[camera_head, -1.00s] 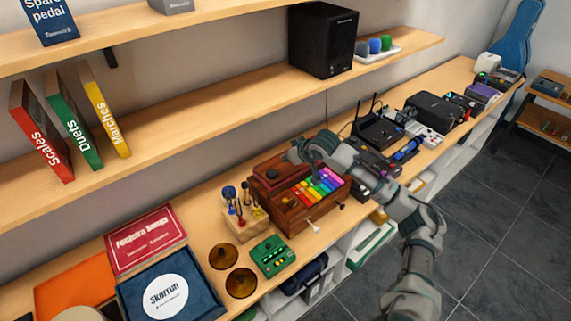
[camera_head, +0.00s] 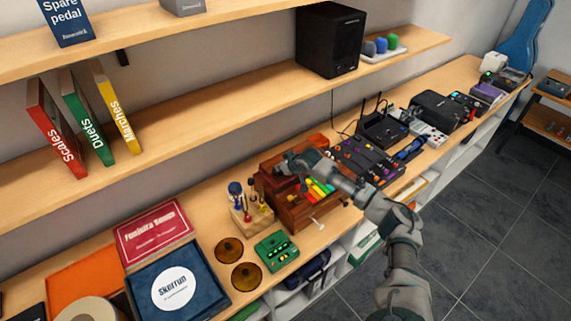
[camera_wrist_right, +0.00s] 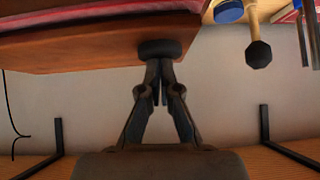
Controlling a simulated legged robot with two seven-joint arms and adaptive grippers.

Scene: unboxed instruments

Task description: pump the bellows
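The bellows instrument is a reddish-brown wooden box (camera_head: 300,211) with rainbow keys, on the long wooden counter in the head view. My right forearm covers part of its keys. My right gripper (camera_head: 284,166) is over the instrument's back left part. In the right wrist view, a brown wooden panel (camera_wrist_right: 85,52) fills the upper left and carries a round dark knob (camera_wrist_right: 160,48). The right gripper's fingertips (camera_wrist_right: 160,88) are close together right at this knob and seem to touch it; I see no finger around it. My left gripper is not in view.
A wooden stand of small tools (camera_head: 248,212) stands close left of the instrument. A green pedal (camera_head: 276,252) and two brown discs (camera_head: 230,250) lie in front. Black devices (camera_head: 368,162) sit close on the right. A shelf (camera_head: 215,118) runs above the counter.

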